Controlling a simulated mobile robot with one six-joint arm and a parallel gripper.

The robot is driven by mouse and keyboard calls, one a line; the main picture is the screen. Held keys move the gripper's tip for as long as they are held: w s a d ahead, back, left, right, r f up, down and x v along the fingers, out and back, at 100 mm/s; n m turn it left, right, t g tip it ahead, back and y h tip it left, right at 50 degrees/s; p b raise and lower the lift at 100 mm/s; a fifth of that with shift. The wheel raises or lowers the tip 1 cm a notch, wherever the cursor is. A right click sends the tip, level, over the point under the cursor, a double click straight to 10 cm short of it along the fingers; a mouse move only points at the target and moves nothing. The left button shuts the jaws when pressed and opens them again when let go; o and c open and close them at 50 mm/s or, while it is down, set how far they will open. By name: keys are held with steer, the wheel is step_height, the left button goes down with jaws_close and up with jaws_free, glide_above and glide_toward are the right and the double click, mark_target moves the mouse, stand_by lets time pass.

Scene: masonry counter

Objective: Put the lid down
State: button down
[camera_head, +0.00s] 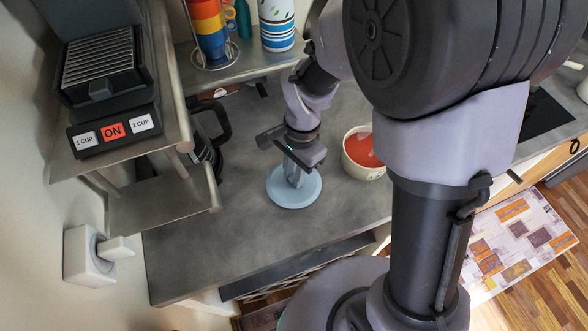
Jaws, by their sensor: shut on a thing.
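A round pale blue lid (291,194) is at the middle of the grey counter (240,235), beside an off-white pot. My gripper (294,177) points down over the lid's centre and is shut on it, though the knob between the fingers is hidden. The lid looks level. I cannot tell whether it touches the counter or is just above it.
The off-white pot (358,170) with red-orange contents stands open close to the right of the lid. A coffee machine (103,75), a dark-handled jug (213,135), stacked colourful cups (208,28) and a striped canister (277,30) stand left and behind. The counter front is clear.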

steer(key=c, duration=1.2)
jaws_free()
steer(key=shift+f, duration=0.1)
steer(key=shift+c, duration=0.2)
step_height(320, 180, up, 12)
steer(key=d+p, duration=0.1)
steer(key=p, duration=0.4)
steer(key=s+d+r+n+t, duration=0.2)
steer(key=s+r+n+t, duration=0.1)
steer(key=s+r, duration=0.2)
steer(key=s+d+r+n+t+y, duration=0.1)
steer(key=s+d+r+n+t, duration=0.1)
steer(key=s+r, duration=0.4)
step_height(320, 180, up, 2)
steer(key=shift+s+d+r+n+t, duration=0.15)
steer(key=shift+s+d+n+t, duration=0.2)
steer(key=shift+d+t, duration=0.45)
steer(key=shift+w, duration=0.1)
